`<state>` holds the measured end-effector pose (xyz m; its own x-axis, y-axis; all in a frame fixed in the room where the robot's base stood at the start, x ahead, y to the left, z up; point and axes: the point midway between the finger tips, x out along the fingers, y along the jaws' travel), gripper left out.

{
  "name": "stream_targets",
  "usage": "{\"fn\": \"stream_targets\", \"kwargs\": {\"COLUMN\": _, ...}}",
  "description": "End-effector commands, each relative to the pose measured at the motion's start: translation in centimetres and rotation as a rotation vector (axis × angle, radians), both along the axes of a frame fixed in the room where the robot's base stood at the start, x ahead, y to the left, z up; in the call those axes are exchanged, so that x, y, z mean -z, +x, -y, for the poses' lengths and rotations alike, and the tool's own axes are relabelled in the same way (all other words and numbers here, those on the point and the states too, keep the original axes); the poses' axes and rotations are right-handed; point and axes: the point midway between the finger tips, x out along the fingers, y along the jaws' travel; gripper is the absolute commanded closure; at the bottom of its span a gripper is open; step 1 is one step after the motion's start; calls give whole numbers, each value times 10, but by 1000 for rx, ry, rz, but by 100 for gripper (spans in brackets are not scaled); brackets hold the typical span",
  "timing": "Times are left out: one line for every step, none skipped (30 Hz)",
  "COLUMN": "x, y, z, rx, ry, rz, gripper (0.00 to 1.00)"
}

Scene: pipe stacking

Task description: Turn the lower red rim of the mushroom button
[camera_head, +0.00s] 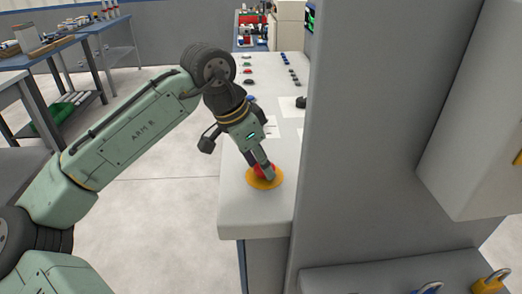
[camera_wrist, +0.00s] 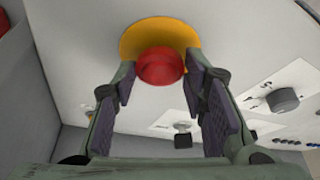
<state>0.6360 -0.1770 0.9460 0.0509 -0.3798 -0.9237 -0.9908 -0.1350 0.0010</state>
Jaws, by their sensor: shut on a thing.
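The red mushroom button (camera_head: 264,170) sits on a yellow round plate (camera_head: 266,182) near the front end of the white console top. My gripper (camera_head: 262,168) is over it from above, with its fingers down at the red head. In the wrist view the red button (camera_wrist: 160,67) lies between the fingertips of my gripper (camera_wrist: 160,72), with the yellow plate (camera_wrist: 150,32) behind it. The two fingers stand on opposite sides of the red head and are shut on it. The exact contact at the lower rim is hard to see.
The white console top (camera_head: 240,205) carries small buttons and switches farther back. In the wrist view a black knob (camera_wrist: 284,99) and a black switch (camera_wrist: 183,137) are nearby. A grey panel (camera_head: 350,150) rises close on the right. Workbenches (camera_head: 80,30) stand at the back left.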

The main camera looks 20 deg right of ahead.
Motion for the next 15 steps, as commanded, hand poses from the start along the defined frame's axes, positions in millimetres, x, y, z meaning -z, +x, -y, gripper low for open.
{"fn": "stream_targets", "kwargs": {"x": -4, "y": 0, "z": 1, "rx": 33, "ry": -5, "rz": -4, "gripper": 89}}
{"fn": "stream_targets", "kwargs": {"x": -4, "y": 0, "z": 1, "rx": 53, "ry": -4, "rz": -5, "gripper": 89}}
{"fn": "stream_targets", "kwargs": {"x": -4, "y": 0, "z": 1, "rx": 77, "ry": -4, "rz": -5, "gripper": 89}}
{"fn": "stream_targets", "kwargs": {"x": -3, "y": 1, "z": 1, "rx": 94, "ry": -2, "rz": -3, "gripper": 89}}
{"fn": "stream_targets", "kwargs": {"x": -3, "y": 1, "z": 1, "rx": 110, "ry": -3, "rz": -3, "gripper": 88}}
{"fn": "stream_targets", "kwargs": {"x": -3, "y": 1, "z": 0, "rx": 129, "ry": -2, "rz": -2, "gripper": 88}}
{"fn": "stream_targets", "kwargs": {"x": -2, "y": 1, "z": 0, "rx": 142, "ry": -2, "rz": -4, "gripper": 88}}
{"fn": "stream_targets", "kwargs": {"x": -2, "y": 1, "z": 0, "rx": 155, "ry": -2, "rz": -4, "gripper": 88}}
{"fn": "stream_targets", "kwargs": {"x": -2, "y": 1, "z": 0, "rx": 169, "ry": 0, "rz": -2, "gripper": 88}}
{"fn": "stream_targets", "kwargs": {"x": -1, "y": 2, "z": 0, "rx": 180, "ry": 0, "rz": -2, "gripper": 89}}
{"fn": "stream_targets", "kwargs": {"x": -1, "y": 2, "z": 0, "rx": 188, "ry": 1, "rz": -2, "gripper": 89}}
{"fn": "stream_targets", "kwargs": {"x": -1, "y": 2, "z": 0, "rx": 197, "ry": 1, "rz": -2, "gripper": 89}}
{"fn": "stream_targets", "kwargs": {"x": 0, "y": 2, "z": 0, "rx": 203, "ry": 1, "rz": -1, "gripper": 89}}
{"fn": "stream_targets", "kwargs": {"x": 0, "y": 2, "z": 0, "rx": 208, "ry": 1, "rz": -1, "gripper": 89}}
{"fn": "stream_targets", "kwargs": {"x": 0, "y": 2, "z": 0, "rx": 215, "ry": 2, "rz": -1, "gripper": 89}}
